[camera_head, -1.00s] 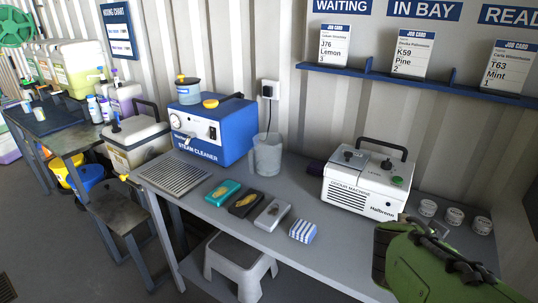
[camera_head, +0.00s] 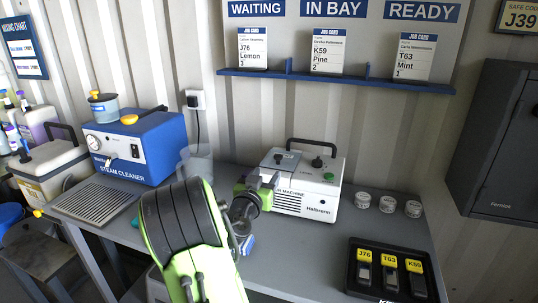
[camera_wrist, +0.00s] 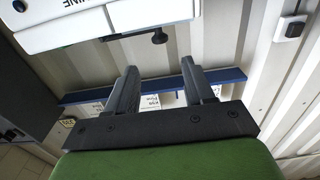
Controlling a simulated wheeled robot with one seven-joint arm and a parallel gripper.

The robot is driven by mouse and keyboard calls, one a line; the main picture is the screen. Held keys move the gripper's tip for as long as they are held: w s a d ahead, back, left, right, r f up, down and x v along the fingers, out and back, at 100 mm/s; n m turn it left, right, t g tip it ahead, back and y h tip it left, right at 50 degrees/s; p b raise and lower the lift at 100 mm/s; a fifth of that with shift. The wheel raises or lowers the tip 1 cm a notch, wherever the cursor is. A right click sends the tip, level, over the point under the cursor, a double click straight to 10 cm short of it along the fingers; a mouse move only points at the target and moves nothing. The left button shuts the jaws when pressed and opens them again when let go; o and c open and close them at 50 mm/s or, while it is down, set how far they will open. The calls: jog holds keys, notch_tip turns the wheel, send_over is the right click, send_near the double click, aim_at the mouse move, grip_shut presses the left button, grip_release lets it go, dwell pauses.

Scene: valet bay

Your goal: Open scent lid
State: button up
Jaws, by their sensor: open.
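The white odour machine (camera_head: 325,192) stands on the grey bench with a black carrying handle behind its top. I cannot tell which part is the scent lid; no raised lid shows. My gripper (camera_head: 271,182) is at the machine's front left and hides part of it. In the wrist view my gripper (camera_wrist: 160,78) is open with nothing between its fingers.
Three small tins (camera_head: 387,204) stand right of the machine. A black tray (camera_head: 352,285) with tagged keys lies at the bench's front right. The blue steam cleaner (camera_head: 150,145) and a clear beaker (camera_head: 197,162) stand left. A blue card shelf (camera_head: 340,82) runs above the machine.

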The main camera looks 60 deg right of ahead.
aim_at(277, 158)
jog(key=d+p, duration=0.1)
jog(key=d, duration=0.3)
jog(key=w+d+p, duration=0.1)
jog(key=d, duration=0.3)
jog(key=w+d+p, duration=0.1)
jog(key=d, duration=0.3)
jog(key=shift+d, duration=0.25)
grip_shut()
